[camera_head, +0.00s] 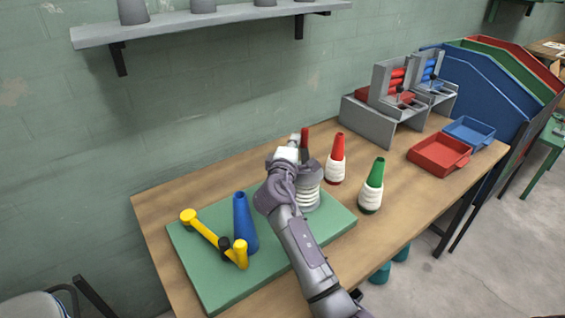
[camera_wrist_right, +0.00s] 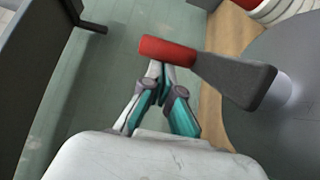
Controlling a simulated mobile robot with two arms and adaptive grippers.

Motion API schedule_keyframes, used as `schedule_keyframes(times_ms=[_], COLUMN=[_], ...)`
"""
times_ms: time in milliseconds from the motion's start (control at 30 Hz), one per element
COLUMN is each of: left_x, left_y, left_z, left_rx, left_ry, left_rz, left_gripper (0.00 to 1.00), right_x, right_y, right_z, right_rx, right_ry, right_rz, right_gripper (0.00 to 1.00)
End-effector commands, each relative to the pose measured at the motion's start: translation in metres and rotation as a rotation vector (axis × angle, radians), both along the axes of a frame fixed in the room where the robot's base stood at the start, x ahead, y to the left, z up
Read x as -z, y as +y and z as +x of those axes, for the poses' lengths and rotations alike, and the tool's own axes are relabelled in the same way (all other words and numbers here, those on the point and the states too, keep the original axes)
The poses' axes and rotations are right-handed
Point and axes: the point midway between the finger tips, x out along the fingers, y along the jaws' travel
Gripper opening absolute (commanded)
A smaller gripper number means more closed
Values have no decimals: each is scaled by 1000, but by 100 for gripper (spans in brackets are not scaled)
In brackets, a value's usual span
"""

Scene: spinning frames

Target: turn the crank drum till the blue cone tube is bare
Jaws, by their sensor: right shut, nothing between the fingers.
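The blue cone tube (camera_head: 243,225) stands on the green mat (camera_head: 190,262), with no white thread visible on it. The crank drum (camera_head: 310,193) stands on the right part of the mat, wound with white thread and partly hidden by my right arm. Its red crank handle (camera_head: 304,142) shows at the top. In the right wrist view, the red handle (camera_wrist_right: 167,48) joins a dark grey crank arm (camera_wrist_right: 238,78) over the round grey drum top (camera_wrist_right: 285,95). My right gripper (camera_wrist_right: 161,70) is shut and empty with its tips at the handle; touching cannot be told. My left gripper is out of view.
A yellow arm (camera_head: 205,230) with upright ends lies beside the blue tube. A red cone (camera_head: 336,160) and a green cone (camera_head: 370,188), both with white thread, stand right of the drum. Red (camera_head: 437,157) and blue (camera_head: 469,133) trays sit farther right. A shelf (camera_head: 200,20) hangs on the wall.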

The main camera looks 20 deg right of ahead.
Motion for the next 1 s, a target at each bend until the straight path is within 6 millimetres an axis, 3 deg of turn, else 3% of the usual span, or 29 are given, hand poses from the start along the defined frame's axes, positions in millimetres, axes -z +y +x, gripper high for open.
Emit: schedule_keyframes(times_ms=[267,600,1000], left_x=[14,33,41], left_y=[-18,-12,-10], left_z=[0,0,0], left_rx=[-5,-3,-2], left_ry=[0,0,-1], left_rz=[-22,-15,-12], left_gripper=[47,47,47], right_x=[3,2,1], right_y=[-15,-25,-28], right_z=[0,-2,-4], right_rx=[0,184,251], right_ry=[-2,-1,0], right_rz=[1,2,1], right_gripper=[0,0,0])
